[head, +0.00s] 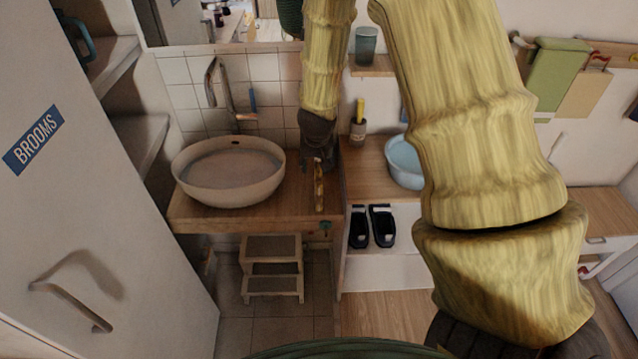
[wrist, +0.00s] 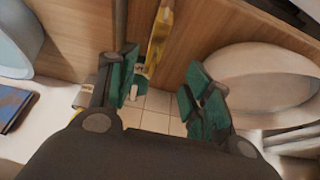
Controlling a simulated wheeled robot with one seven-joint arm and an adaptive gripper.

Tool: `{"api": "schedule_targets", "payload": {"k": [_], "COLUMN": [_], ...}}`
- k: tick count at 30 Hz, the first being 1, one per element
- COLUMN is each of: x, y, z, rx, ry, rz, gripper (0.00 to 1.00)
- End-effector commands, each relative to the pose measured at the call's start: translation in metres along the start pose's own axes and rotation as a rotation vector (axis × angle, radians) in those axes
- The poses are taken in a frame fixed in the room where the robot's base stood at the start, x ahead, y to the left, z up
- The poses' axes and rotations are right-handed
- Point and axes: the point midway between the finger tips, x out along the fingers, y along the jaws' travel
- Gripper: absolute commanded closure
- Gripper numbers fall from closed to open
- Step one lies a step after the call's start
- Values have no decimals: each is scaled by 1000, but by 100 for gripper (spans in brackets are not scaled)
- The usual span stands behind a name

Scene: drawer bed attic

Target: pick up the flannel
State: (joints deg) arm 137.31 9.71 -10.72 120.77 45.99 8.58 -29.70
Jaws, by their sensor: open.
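I cannot tell for sure which thing is the flannel. A narrow yellow thing (head: 319,188) shows at the right side of the basin counter, below my gripper; it also shows beyond the fingers in the wrist view (wrist: 160,38). Its shape is too small to make out. A green cloth (head: 558,75) hangs on the wall at the right, beside a beige one (head: 586,92), far from my gripper.
A round basin (head: 228,172) with a tall tap (head: 228,95) stands left of my gripper. A pale blue bowl (head: 405,162) and a brush holder (head: 358,132) stand on the counter to the right. Dark slippers (head: 371,227) and a step stool (head: 272,268) are below.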

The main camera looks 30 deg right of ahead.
Motion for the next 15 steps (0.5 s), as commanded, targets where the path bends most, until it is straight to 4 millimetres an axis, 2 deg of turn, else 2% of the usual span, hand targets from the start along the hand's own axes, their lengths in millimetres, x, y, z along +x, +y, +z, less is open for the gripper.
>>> {"api": "schedule_targets", "payload": {"k": [9, 15], "x": [36, 50], "y": [1, 1], "z": [1, 1], "rx": [0, 0], "ry": [-3, -2], "rz": [1, 1], "gripper": [50, 50]}}
